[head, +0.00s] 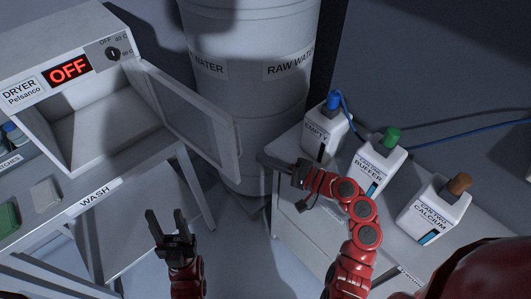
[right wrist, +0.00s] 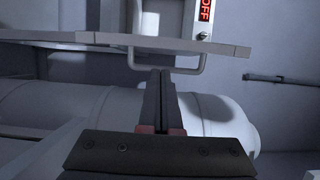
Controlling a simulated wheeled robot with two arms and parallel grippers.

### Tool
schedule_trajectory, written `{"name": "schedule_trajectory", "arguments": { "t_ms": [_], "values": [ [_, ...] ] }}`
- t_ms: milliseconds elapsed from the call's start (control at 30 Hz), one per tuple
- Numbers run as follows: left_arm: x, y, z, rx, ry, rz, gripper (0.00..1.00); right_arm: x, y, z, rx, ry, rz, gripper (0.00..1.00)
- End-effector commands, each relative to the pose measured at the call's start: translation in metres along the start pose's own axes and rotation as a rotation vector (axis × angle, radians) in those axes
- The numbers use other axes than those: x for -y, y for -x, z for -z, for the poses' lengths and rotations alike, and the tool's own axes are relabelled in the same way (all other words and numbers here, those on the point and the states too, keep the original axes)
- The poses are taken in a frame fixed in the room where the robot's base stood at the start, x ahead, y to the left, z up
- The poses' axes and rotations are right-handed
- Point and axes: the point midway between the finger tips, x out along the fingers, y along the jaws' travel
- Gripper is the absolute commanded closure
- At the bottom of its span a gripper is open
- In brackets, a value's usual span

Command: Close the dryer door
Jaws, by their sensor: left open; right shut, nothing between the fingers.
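The dryer (head: 60,85) stands at the left in the head view, with a red OFF display. Its door (head: 187,115) is swung wide open to the right, and the chamber looks empty. In the right wrist view the door (right wrist: 110,40) crosses the upper part edge-on, with its handle (right wrist: 166,68) just beyond my fingers. My right gripper (head: 264,158) is shut and empty, to the right of the door's free edge; its fingers (right wrist: 161,100) also show in the right wrist view. I cannot tell whether it touches the handle. My left gripper (head: 166,216) is open and empty, low in front of the wash table.
A large raw water tank (head: 255,95) stands behind the door. Bottles marked empty (head: 322,135), buffer (head: 378,165) and calcium (head: 432,212) stand on the right cabinet. A green item (head: 8,218) and a pale block (head: 45,195) lie on the left table (head: 115,180).

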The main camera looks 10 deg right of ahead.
Motion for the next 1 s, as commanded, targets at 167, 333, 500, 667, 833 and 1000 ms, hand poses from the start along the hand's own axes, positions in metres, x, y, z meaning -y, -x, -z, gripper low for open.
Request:
{"name": "schedule_trajectory", "arguments": {
  "t_ms": [167, 333, 500, 667, 833, 1000],
  "values": [
    [0.001, -0.019, 0.003, 0.0, 0.0, 0.0, 0.5, 0.006, -0.036, -0.001, 0.007, 0.0, 0.001, 1.0],
    [0.001, -0.028, 0.005, 0.0, 0.0, 0.0, 0.5, 0.004, -0.061, 0.0, 0.003, -0.001, 0.001, 1.0],
    [0.002, -0.031, 0.005, 0.0, 0.0, 0.0, 0.5, 0.002, -0.072, 0.001, -0.002, 0.001, 0.001, 1.0],
    [0.002, -0.031, 0.005, 0.0, 0.0, 0.0, 0.5, 0.0, -0.074, 0.001, -0.004, 0.001, 0.0, 1.0],
    [0.002, -0.031, 0.005, 0.0, 0.0, 0.0, 0.5, 0.001, -0.073, 0.001, -0.004, 0.001, 0.0, 1.0],
    [0.002, -0.031, 0.005, 0.0, 0.0, 0.0, 0.5, 0.001, -0.074, -0.002, -0.011, 0.001, 0.001, 1.0]
  ]
}}
